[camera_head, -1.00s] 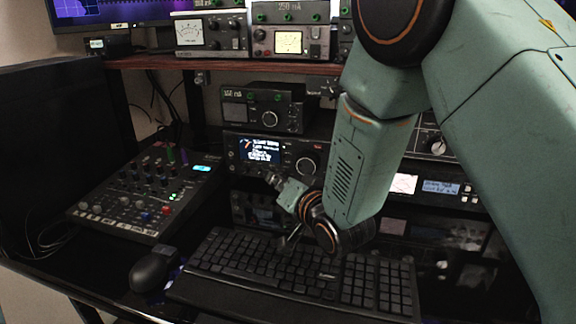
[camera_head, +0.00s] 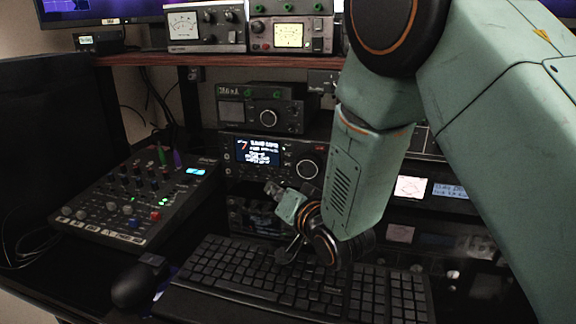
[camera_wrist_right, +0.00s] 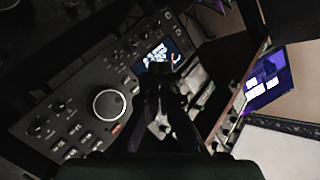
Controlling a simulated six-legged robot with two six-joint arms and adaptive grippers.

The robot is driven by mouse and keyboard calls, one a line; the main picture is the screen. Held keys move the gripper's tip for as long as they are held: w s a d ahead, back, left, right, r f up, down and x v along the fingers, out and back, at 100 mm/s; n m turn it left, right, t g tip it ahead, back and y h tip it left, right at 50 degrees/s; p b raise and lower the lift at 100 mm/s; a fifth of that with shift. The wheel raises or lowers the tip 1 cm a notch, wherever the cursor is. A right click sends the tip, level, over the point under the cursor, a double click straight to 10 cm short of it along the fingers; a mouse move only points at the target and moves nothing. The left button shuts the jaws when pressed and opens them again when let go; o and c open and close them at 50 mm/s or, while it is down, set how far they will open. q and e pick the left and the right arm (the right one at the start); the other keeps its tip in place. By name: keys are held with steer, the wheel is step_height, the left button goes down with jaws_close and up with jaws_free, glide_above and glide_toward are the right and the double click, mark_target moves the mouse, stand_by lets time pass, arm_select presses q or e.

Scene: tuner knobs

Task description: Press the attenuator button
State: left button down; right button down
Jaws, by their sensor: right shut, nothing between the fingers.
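The radio (camera_head: 230,150) with a lit screen (camera_head: 258,152) and a large round knob (camera_head: 307,169) stands under the wooden shelf. In the right wrist view its face (camera_wrist_right: 75,105) shows tilted, with the big knob (camera_wrist_right: 109,104), several small knobs and rows of small buttons. The labels are too small to read, so I cannot tell which is the attenuator button. My right gripper (camera_head: 270,189) is shut and empty, close to the radio's lower edge below the screen. In the right wrist view its dark fingers (camera_wrist_right: 160,78) cover part of the face beside the screen. Contact is unclear. My left gripper is not in view.
A keyboard (camera_head: 225,272) lies below my right wrist, with a mouse (camera_head: 138,287) at its left. A mixer (camera_head: 120,205) stands left of the radio. Another radio unit (camera_head: 265,115) sits above it, under the shelf (camera_head: 140,60). My right arm hides units at the right.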

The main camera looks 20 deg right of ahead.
mark_target(288, 164)
steer(key=shift+w+d, duration=0.2)
steer(key=shift+w, duration=0.15)
steer(key=w+d, duration=0.1)
steer(key=w, duration=0.1)
steer(key=w+d+b, duration=0.1)
steer(key=w+d, duration=0.1)
steer(key=shift+w+d, duration=0.1)
steer(key=shift+w, duration=0.15)
steer(key=shift+w+d, duration=0.3)
steer(key=shift+w, duration=0.2)
steer(key=shift+w+d, duration=0.3)
steer(key=shift+w, duration=0.2)
stand_by(0.4)
steer(key=shift+w+d, duration=0.25)
steer(key=shift+w, duration=0.15)
steer(key=shift+w+d, duration=0.1)
stand_by(0.4)
